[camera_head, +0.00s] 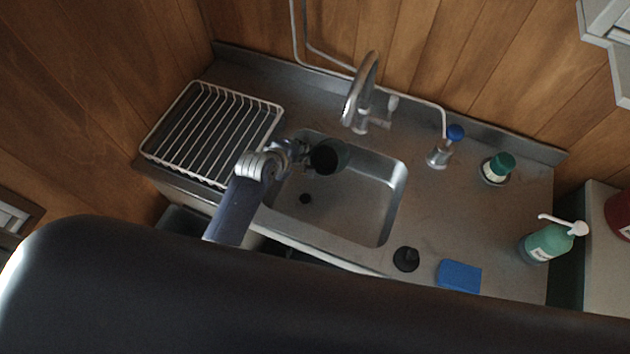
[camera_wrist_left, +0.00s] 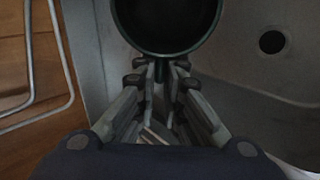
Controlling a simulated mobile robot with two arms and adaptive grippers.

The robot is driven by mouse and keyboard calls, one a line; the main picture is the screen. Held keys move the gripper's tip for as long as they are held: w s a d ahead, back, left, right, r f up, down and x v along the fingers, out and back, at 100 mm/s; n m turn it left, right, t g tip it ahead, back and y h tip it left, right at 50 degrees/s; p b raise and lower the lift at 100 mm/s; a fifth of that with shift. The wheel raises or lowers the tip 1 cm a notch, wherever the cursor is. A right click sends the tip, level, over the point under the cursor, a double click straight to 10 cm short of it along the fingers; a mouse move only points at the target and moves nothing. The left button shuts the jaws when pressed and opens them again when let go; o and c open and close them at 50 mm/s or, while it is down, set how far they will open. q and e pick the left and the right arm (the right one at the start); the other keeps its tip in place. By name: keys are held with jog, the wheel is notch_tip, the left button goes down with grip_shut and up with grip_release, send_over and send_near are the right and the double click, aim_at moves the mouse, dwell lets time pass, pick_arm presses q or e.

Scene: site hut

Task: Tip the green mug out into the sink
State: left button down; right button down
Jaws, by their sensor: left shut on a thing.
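The dark green mug (camera_head: 343,156) is held over the left rear part of the steel sink basin (camera_head: 365,205). My left gripper (camera_head: 303,152) is shut on it at its left side. In the left wrist view the fingers (camera_wrist_left: 160,75) close on a narrow green part, likely the handle, below the round mug (camera_wrist_left: 166,48). The mug's dark mouth shows in both views; it looks tilted in the head view, but how far I cannot tell. Its contents cannot be made out, and no liquid is seen leaving it. My right gripper is not in view.
A white wire rack (camera_head: 150,153) stands left of the basin. The tap (camera_head: 362,95) rises behind it. A black plug (camera_head: 406,259) and blue sponge (camera_head: 459,276) lie in front.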

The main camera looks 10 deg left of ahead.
pick_arm(q)
jog(key=shift+w+d+f+g+y, duration=0.2)
jog(key=shift+w+g+y, duration=0.1)
jog(key=shift+w+g, duration=0.35)
jog(key=w+d+r+g+y+b, duration=0.2)
jog(key=w+r+g, duration=0.2)
jog(key=w+g, duration=0.3)
jog(key=shift+r+b, duration=0.3)
jog(key=shift+r, duration=0.1)
jog(key=shift+s+r+g, duration=0.1)
jog(key=shift+g, duration=0.15)
